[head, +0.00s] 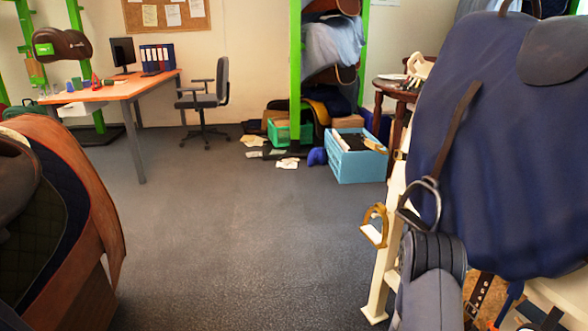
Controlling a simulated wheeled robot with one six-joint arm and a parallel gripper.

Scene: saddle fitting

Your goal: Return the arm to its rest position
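A dark blue saddle cover (495,150) hangs over a cream wooden stand at the right. A metal stirrup (421,204) hangs on a brown strap in front of the cover. A brass-coloured stirrup (375,228) hangs just left of it.
A brown saddle (85,185) fills the lower left. A desk (105,92) and office chair (205,100) stand at the back left. A blue crate (355,160), a green crate (280,130) and scattered papers lie near the green rack. The middle floor (235,220) is clear.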

